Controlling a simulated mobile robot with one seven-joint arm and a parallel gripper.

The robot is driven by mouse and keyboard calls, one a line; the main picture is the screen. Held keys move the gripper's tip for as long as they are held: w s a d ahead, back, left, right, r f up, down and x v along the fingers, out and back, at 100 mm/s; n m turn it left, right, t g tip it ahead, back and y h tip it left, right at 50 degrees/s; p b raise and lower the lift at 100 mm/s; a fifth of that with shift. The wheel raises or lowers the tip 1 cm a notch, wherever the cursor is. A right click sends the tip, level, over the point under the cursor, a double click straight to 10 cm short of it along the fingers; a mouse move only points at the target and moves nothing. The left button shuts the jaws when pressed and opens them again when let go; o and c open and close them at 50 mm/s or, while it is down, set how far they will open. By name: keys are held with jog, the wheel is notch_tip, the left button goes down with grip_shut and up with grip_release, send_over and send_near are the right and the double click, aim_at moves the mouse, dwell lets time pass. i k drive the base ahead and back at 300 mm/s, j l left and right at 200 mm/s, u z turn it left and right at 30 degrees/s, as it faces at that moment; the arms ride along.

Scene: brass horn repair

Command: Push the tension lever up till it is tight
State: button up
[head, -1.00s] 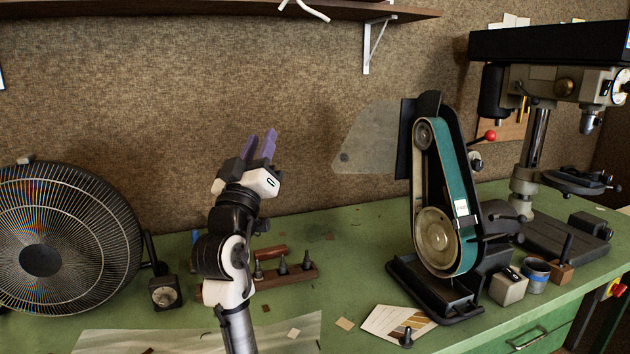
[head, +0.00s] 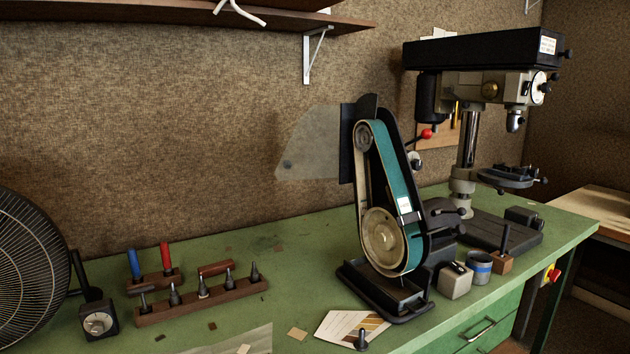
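The belt sander (head: 385,215) stands on the green bench, with a teal belt around a small upper wheel (head: 364,137) and a large lower wheel (head: 382,238). A lever with a red ball knob (head: 426,134) sticks out to the right of the sander's upper part, tilted slightly upward. It looks like the tension lever; its inner end is hidden behind the sander's frame. The belt's tightness cannot be told. My gripper is not in view.
A drill press (head: 470,130) stands right of the sander. A blue-banded cup (head: 479,267) and small blocks sit at the sander's right foot. A fan (head: 30,270) and a wooden tool rack (head: 205,299) are at left.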

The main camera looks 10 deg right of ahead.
aim_at(427, 134)
jog(key=i+l, duration=0.1)
jog(key=l, duration=0.4)
jog(key=i+l, duration=0.15)
jog(key=l, duration=0.35)
jog(key=i+l, duration=0.1)
jog(key=l, duration=0.35)
jog(key=i+l, duration=0.1)
jog(key=l, duration=0.4)
jog(key=i+l+u, duration=0.1)
jog(key=l, duration=0.4)
jog(key=i+l, duration=0.1)
jog(key=l, duration=0.4)
jog(key=i+l, duration=0.1)
jog(key=l, duration=0.4)
